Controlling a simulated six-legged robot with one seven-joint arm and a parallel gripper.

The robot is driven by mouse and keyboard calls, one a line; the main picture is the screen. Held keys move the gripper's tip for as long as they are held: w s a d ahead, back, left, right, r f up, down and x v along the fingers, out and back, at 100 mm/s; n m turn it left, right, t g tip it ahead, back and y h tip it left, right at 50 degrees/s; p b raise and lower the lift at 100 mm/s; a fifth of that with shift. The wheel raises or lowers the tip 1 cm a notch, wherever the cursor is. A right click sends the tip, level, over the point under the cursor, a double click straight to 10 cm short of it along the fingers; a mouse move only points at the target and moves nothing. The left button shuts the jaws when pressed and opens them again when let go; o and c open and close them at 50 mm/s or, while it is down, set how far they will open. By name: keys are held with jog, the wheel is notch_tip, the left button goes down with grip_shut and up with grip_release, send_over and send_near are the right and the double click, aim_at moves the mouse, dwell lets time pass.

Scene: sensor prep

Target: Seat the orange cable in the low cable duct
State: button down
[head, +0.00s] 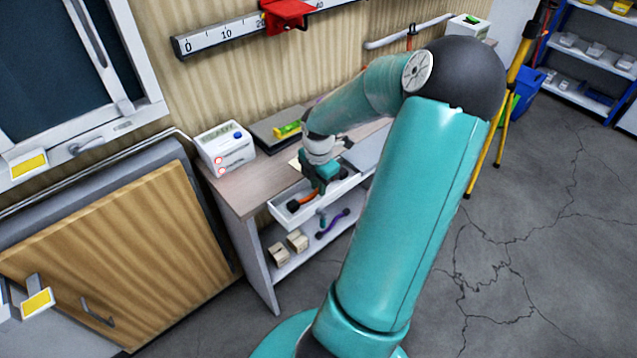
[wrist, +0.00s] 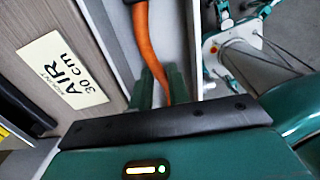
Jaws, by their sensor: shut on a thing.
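The orange cable (head: 303,201) shows as a short piece with a dark end, in a white open channel (head: 281,214) along the desk's front edge. This channel looks like the cable duct. In the wrist view the orange cable (wrist: 147,45) runs down between the two green fingers of my gripper (wrist: 160,87), over the pale channel floor. My gripper (head: 323,187) is shut on the cable, at or just above the channel. Whether the cable touches the channel floor cannot be told. The cable's far part is hidden behind my gripper.
The desk (head: 235,190) carries a white labelled box (head: 225,148) and a green-yellow item (head: 288,130). An "AIR 30 cm" label (wrist: 63,70) lies beside the channel. Below, a shelf holds small boxes (head: 297,240) and a purple cable (head: 333,223).

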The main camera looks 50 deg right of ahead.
jog(key=shift+f, duration=0.35)
dwell(0.4)
jog(key=c, duration=1)
grip_release()
jog(key=shift+o, duration=0.9)
jog(key=shift+r, duration=0.7)
jog(key=shift+o, duration=0.3)
jog(key=shift+r, duration=2.85)
jog(key=shift+a, duration=0.1)
